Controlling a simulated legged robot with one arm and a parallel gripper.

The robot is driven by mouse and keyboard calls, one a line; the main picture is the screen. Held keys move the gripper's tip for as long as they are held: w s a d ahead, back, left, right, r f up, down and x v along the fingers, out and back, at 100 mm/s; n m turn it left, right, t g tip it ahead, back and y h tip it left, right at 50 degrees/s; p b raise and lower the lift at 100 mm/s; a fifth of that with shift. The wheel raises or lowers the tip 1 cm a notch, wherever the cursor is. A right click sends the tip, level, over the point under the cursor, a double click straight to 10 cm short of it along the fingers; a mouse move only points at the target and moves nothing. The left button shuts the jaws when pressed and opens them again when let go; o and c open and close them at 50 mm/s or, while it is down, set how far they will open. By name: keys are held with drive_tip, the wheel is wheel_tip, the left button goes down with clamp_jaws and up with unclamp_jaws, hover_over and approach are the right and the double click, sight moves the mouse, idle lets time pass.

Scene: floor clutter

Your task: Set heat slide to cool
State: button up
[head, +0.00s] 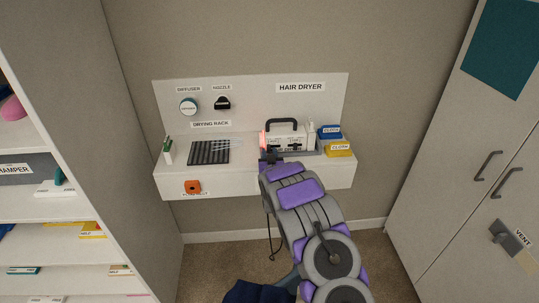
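The hair dryer (301,141) is a white boxy unit with a black handle on top, standing on the right half of a white wall shelf. Its left end glows pinkish red, and faint pale streaks spread left from it. Small dark controls show on its front, but they are too small to tell the heat slide or its setting. My gripper (271,154) is at the lower left front of the dryer, very close to it. I cannot tell whether it touches a control. My arm hides part of the shelf front.
A black drying rack (208,152) lies left of the dryer. Blue (330,132) and yellow cloths (339,149) lie to its right. A diffuser (188,106) and nozzle (222,103) hang on the back panel. Cabinets flank both sides.

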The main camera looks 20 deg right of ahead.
drive_tip(key=shift+o, duration=0.7)
drive_tip(key=shift+s, duration=0.1)
drive_tip(key=p+v, duration=0.3)
drive_tip(key=v, duration=1.4)
